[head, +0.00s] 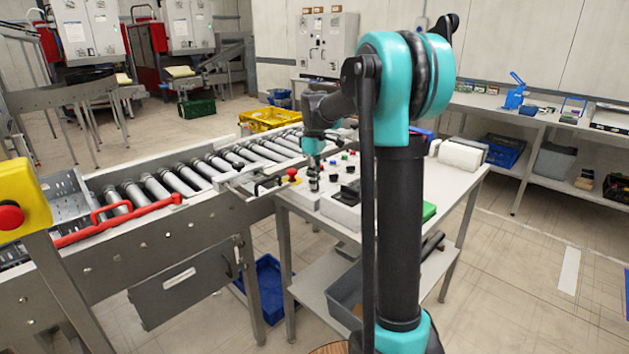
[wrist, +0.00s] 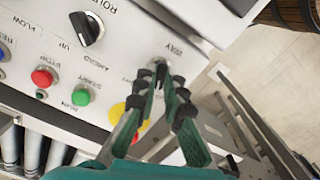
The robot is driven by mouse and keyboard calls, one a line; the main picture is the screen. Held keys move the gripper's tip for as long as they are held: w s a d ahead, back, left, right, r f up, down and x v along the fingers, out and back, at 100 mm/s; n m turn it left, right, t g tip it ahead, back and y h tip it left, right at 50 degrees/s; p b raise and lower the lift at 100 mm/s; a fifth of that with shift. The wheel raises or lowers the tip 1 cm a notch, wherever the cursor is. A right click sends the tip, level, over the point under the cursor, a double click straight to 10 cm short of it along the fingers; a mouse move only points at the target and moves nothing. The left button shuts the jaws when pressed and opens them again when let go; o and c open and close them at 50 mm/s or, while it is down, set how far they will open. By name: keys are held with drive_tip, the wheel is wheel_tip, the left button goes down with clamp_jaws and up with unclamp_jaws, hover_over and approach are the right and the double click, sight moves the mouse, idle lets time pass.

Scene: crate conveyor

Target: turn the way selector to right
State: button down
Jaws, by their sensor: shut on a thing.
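The control panel (wrist: 50,100) fills the left of the wrist view, its lettering seen at a slant. My gripper (wrist: 166,85) reaches over the panel's edge, with its fingertips close together just below a label that seems to read WAY. The fingers are shut on the way selector, whose knob is mostly hidden between the fingertips. I cannot tell which way it points. The lettering AHEAD shows to the left of the fingertips. In the head view my gripper (head: 314,185) points down at the control panel (head: 344,213) on the table, small and partly dark.
On the panel are a black rotary knob (wrist: 87,28), a red button (wrist: 41,78), a green button (wrist: 81,97) and a yellow piece (wrist: 117,112) partly behind a finger. A roller conveyor (head: 190,175) with a red bar (head: 118,220) runs beside the table.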

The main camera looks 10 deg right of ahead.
drive_tip(key=m, duration=1.2)
drive_tip(key=shift+m, duration=0.4)
idle(0.3)
drive_tip(key=c, duration=1.6)
unclamp_jaws()
drive_tip(key=shift+r, duration=0.15)
wheel_tip(320, 180, up, 12)
drive_tip(key=shift+f, duration=0.1)
